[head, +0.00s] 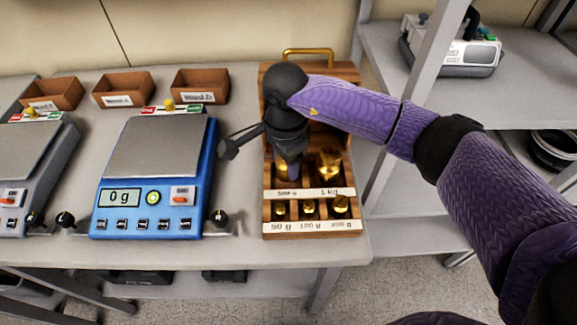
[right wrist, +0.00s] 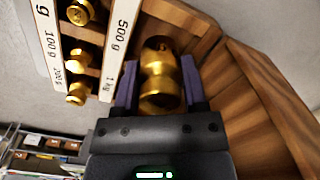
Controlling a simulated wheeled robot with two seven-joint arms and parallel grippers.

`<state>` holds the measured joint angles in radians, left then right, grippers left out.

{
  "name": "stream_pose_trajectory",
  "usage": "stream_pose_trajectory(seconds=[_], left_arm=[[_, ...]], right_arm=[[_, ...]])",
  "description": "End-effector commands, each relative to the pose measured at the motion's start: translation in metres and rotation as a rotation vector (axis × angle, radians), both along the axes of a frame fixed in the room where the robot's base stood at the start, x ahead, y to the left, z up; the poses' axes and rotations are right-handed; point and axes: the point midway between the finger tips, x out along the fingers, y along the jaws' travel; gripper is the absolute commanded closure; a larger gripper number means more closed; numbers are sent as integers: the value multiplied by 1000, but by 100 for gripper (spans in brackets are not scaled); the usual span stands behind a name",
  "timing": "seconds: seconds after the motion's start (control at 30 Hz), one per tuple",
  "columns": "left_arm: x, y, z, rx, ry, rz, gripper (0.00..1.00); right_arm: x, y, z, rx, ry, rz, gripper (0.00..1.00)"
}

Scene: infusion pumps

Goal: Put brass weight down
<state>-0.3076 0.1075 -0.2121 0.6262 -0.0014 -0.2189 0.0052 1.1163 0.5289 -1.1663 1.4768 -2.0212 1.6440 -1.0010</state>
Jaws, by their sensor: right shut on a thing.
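My right gripper (head: 287,165) reaches down over the left back compartment of the wooden weight box (head: 265,205). It is shut on a brass weight (right wrist: 160,80), which sits between the two purple fingers in the right wrist view. The held weight is at the compartment beside the 500 g label (right wrist: 123,30); I cannot tell whether its base touches the floor of the box. In the head view the gripper and wrist hide most of it. A large brass weight (head: 329,165) stands in the right back compartment, by the 1 kg label. My left gripper is not in view.
Small brass weights (head: 309,207) stand in the box's front row. A blue scale (head: 155,150) reading 0 g, its pan empty, is to the left, with another scale (head: 30,160) beyond. Brown bins (head: 200,85) line the back. A grey shelf post (head: 415,90) rises at the right.

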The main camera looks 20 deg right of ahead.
Motion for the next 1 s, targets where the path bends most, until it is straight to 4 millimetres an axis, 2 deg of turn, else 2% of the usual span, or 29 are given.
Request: stream_pose_trajectory(seconds=[0.03, 0.1, 0.4, 0.43, 0.57, 0.67, 0.77, 0.87, 1.0], left_arm=[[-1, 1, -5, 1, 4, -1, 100], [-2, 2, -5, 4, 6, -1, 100], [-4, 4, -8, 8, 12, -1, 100], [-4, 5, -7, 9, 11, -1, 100], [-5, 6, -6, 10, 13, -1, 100], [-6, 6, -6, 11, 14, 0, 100], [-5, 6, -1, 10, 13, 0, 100], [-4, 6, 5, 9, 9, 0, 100], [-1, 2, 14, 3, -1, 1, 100]], right_arm=[[0, 1, -12, 1, 2, 1, 100], [0, 0, -18, 1, 1, 1, 100], [0, 0, -20, 0, -1, 1, 100], [0, 0, -20, 0, 0, 1, 39], [0, 0, -19, 0, 0, 0, 12], [0, 0, -19, 0, 0, -1, 10], [0, 0, -10, 1, -2, -1, 10], [1, 0, 15, 1, -6, -1, 10], [1, 0, 57, 1, -7, 0, 10]])
